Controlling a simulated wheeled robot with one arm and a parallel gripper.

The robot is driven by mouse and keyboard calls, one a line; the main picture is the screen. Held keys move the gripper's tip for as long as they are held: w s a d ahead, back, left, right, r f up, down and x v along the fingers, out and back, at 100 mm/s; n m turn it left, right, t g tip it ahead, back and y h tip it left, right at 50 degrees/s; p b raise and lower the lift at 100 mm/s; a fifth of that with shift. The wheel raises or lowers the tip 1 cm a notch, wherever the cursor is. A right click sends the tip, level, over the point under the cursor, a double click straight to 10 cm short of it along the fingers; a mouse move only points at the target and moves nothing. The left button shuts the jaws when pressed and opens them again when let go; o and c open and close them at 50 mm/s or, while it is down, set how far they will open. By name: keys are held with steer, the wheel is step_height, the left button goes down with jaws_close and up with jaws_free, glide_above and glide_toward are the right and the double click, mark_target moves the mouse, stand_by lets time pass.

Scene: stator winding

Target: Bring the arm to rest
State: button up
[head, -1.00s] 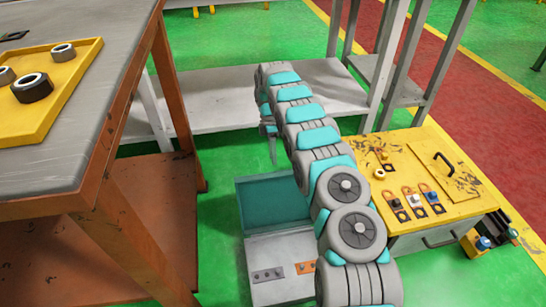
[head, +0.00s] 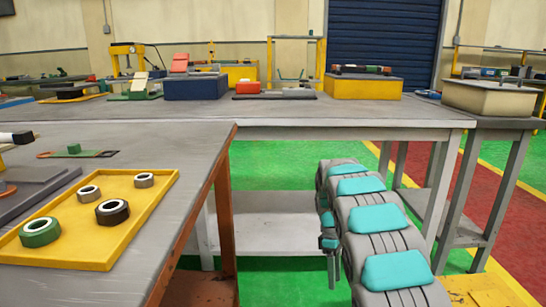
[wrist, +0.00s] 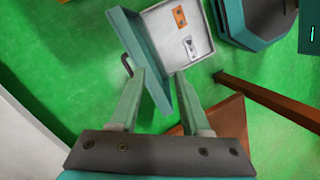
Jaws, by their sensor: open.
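My arm (head: 376,235), grey with teal covers, reaches forward at the lower right of the head view, beside the grey-topped table. My gripper (wrist: 163,75) is open and empty in the wrist view, with its two pale green fingers apart. In the head view my gripper (head: 331,255) hangs down at the arm's far end, below table-top height. In the wrist view an open teal and white box (wrist: 182,38) lies beyond the fingers on the green floor. One finger overlaps its teal lid (wrist: 148,62); I cannot tell the distance between them.
The near table (head: 150,150) bears a yellow tray (head: 110,245) with several ring-shaped stators. A long bench (head: 290,112) with equipment stands across the back, its lower shelf (head: 265,222) beyond my gripper. Another bench (head: 490,100) stands at right. Green floor (head: 285,165) shows below the bench.

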steer(key=s+r+m, duration=0.4)
steer(key=s+r, duration=0.4)
steer(key=s, duration=0.3)
steer(key=s+a+r+m, duration=0.1)
steer(key=s+m, duration=0.3)
steer(key=s, duration=1.1)
steer(key=s+a+r+m+t+p, duration=0.1)
steer(key=s+m, duration=0.3)
steer(key=s, duration=1.2)
steer(key=shift+s+a+r+t+y+p, duration=0.2)
steer(key=shift+s+a+t+y+p, duration=0.1)
steer(key=shift+y, duration=0.1)
steer(key=shift+d, duration=0.15)
